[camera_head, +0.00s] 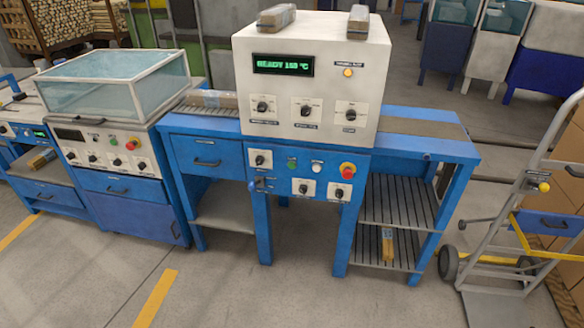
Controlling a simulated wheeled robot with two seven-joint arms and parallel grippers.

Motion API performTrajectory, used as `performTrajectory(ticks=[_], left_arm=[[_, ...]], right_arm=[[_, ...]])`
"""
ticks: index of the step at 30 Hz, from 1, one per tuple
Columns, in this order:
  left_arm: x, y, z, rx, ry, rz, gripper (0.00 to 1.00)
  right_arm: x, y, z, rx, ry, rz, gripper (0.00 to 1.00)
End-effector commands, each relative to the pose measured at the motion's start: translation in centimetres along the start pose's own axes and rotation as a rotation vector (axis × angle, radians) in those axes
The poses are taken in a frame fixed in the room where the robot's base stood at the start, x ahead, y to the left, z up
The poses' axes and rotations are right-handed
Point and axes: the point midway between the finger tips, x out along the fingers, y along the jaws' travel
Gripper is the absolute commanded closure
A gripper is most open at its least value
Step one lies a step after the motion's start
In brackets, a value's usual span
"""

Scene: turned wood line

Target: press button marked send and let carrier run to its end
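No label that I can read as "send" shows, as the labels are too small. The blue and white machine (310,105) stands in the middle. An amber button or lamp (347,72) sits on the upper white face under a small label. A green display (283,65) reads READY and a temperature. I cannot tell which part is the carrier. Neither of my grippers is in view.
A wrapped pack (213,98) lies on the conveyor left of the white housing. A second machine with a clear cover (118,82) stands at left. A hand truck (520,220) stands at right. A wrapped block (388,245) lies on the lower rack. The front floor is clear.

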Motion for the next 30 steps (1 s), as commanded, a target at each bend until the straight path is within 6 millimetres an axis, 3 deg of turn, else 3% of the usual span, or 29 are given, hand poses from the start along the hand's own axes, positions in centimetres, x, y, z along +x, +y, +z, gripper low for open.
performTrajectory(ticks=[8, 14, 30], left_arm=[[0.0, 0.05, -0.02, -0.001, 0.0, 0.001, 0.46], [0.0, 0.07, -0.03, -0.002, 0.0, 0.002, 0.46], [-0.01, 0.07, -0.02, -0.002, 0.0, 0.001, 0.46]], right_arm=[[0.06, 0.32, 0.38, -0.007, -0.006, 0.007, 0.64], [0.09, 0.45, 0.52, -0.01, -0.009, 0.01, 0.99], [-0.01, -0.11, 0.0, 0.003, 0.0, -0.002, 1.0]])
